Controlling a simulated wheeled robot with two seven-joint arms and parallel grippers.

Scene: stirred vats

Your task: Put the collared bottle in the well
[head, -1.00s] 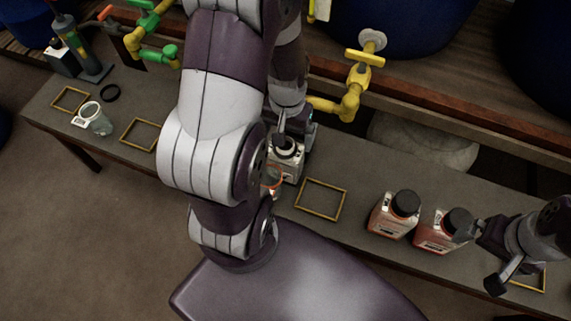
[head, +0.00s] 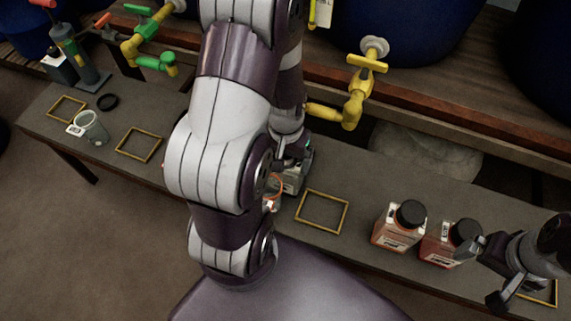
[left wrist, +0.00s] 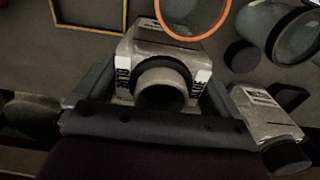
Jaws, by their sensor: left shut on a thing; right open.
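In the left wrist view a grey bottle with a dark ring around its neck (left wrist: 140,47), apparently the collared bottle, sits between the fingers of my left gripper (left wrist: 158,88). The gripper is shut on it. In the head view my left gripper (head: 294,158) points down over this bottle (head: 293,182), which is mostly hidden by the gripper and my arm. I cannot tell whether it touches the table. My right gripper (head: 484,275) is open and empty beside a reddish, dark-capped bottle (head: 440,246). I cannot identify the well for certain.
Yellow frames lie on the table, one (head: 322,212) empty right of my left gripper. Another reddish bottle (head: 394,229) stands nearby. An orange-rimmed vessel (left wrist: 186,20) is close to the held bottle. A yellow tap (head: 355,95) juts out behind; a glass jar (head: 92,128) stands left.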

